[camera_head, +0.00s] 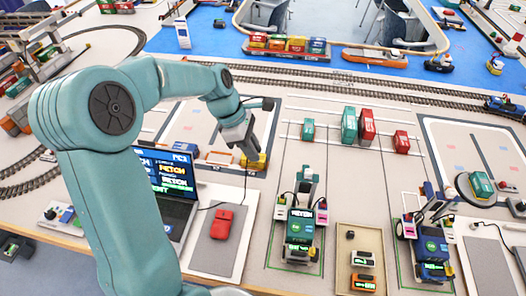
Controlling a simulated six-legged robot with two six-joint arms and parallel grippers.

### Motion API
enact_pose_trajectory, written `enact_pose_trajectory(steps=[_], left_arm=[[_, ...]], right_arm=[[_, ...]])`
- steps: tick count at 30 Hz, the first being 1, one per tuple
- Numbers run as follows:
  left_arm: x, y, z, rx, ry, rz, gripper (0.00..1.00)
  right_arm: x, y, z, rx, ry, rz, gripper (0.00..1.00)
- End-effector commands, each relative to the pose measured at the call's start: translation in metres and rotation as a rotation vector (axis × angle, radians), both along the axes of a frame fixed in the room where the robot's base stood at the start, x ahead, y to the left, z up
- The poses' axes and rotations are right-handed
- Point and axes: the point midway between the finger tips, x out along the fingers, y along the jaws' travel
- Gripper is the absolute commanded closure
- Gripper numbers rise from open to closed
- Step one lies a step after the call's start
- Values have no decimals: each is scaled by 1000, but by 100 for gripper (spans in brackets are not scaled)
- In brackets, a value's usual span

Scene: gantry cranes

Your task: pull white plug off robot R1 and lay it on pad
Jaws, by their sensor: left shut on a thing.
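The white plug is too small and hidden at the fingers to make out clearly. A small green wheeled robot (300,226) stands right of the gripper, and a similar one (431,245) stands farther right; I cannot read which is R1. My right gripper is not in view.
A laptop (172,190) stands left of the grey pad. A tray (343,248) with small vehicles sits between the robots. Another grey pad (488,262) lies at the right. Containers (349,127) and rails (360,84) lie behind. The grey pad's lower part is bare.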

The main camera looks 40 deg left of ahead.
Motion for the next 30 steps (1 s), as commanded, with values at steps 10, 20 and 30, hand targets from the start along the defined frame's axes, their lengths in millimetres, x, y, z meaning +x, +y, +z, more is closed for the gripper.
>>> enact_pose_trajectory(steps=[10,20,30], left_arm=[[-4,39,2,0,1,4,100],[-8,75,2,0,1,2,100],[-9,86,0,-1,-1,0,100]], right_arm=[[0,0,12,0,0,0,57],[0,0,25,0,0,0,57],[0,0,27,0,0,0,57]])
